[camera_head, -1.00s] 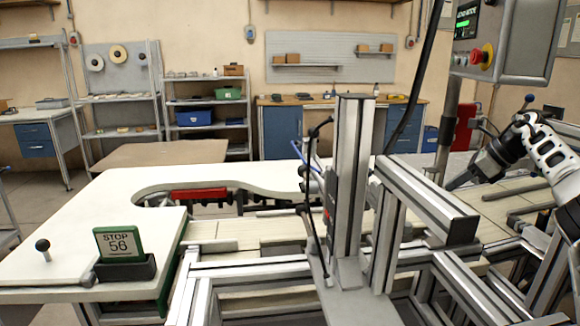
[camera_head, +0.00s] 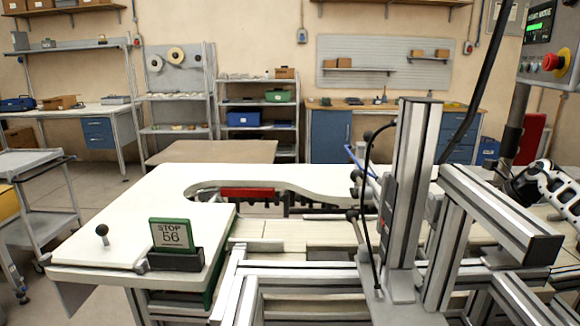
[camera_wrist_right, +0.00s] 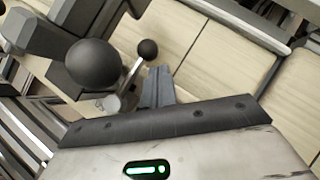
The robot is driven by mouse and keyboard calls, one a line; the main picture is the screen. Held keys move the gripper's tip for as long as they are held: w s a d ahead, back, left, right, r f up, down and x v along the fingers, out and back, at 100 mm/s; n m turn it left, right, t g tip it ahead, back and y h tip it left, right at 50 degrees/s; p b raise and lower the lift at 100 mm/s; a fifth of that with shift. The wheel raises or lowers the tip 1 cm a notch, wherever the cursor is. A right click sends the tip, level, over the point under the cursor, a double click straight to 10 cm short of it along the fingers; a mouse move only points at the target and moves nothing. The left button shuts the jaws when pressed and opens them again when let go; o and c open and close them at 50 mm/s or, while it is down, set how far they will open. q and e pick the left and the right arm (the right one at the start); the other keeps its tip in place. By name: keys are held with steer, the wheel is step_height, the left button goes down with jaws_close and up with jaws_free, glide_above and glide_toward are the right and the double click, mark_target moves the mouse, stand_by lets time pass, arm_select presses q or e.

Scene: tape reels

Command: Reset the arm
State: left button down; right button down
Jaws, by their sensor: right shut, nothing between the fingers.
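My right arm (camera_head: 558,188) shows at the right edge of the head view, beyond the aluminium frame. Its gripper fingers cannot be made out there. In the right wrist view my right gripper (camera_wrist_right: 158,86) is shut and empty, over pale slatted boards (camera_wrist_right: 215,55). A black ball knob on a metal lever (camera_wrist_right: 148,50) shows just beside the fingers, and a larger dark ball (camera_wrist_right: 94,64) is to their left. Whether the fingers touch the lever I cannot tell. My left gripper is in neither view.
An aluminium frame (camera_head: 500,215) with an upright post (camera_head: 412,170) stands in front of the right arm. A control box with a red button (camera_head: 555,62) hangs upper right. A white table (camera_head: 130,215) holds a green "STOP 56" sign (camera_head: 172,235).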

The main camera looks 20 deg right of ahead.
steer(key=shift+w+a+f, duration=0.15)
steer(key=shift+w+a, duration=0.2)
steer(key=shift+w, duration=0.2)
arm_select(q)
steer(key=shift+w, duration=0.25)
arm_select(e)
steer(key=shift+s+d, duration=0.1)
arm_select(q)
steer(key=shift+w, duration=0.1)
